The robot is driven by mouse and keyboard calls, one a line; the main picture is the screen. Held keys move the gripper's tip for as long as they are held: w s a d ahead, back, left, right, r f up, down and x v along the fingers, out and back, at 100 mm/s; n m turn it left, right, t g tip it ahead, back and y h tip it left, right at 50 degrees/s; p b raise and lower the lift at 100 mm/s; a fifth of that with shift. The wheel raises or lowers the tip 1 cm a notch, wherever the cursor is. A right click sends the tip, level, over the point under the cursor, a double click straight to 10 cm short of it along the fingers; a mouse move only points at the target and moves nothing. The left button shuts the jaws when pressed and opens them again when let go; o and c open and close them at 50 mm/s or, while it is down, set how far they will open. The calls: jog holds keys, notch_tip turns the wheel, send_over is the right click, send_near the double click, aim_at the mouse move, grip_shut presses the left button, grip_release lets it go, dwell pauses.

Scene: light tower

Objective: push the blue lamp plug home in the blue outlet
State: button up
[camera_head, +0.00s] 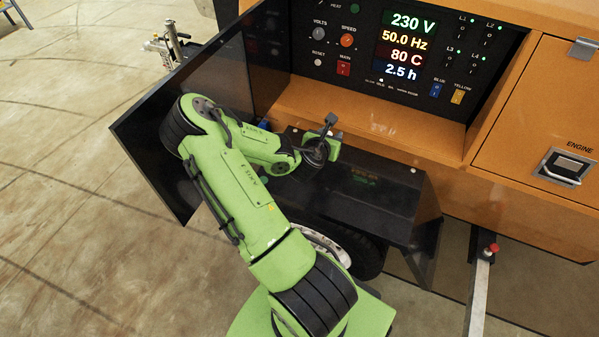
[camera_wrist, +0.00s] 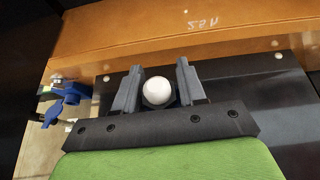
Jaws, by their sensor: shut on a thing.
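My gripper (camera_wrist: 157,78) shows in the wrist view with its two grey fingers on either side of a white round thing (camera_wrist: 158,92) in a dark surround, which it holds. In the head view my gripper (camera_head: 329,132) is over the black fender, in front of the orange ledge. Blue fittings (camera_wrist: 70,93) stand to the left of the fingers in the wrist view, apart from them. A blue part (camera_head: 263,125) also shows in the head view, left of my gripper and partly hidden by my arm. I cannot tell plug from outlet, or how deep the plug sits.
The black fender (camera_head: 370,205) lies below my gripper. The orange ledge (camera_head: 330,116) and the control panel (camera_head: 345,60) are behind it. A dark open door panel (camera_head: 150,150) stands at the left, close to my arm. Open floor (camera_head: 70,230) lies farther left.

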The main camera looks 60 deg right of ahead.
jog(key=shift+s+d+r, duration=0.15)
jog(key=shift+s+d, duration=0.05)
jog(key=shift+s, duration=0.1)
notch_tip(320, 180, down, 10)
jog(key=b, duration=0.6)
jog(key=shift+r, duration=0.2)
jog(key=shift+f, duration=0.1)
jog(key=o, duration=1.1)
jog(key=shift+f+b, duration=0.15)
jog(key=shift+b, duration=0.2)
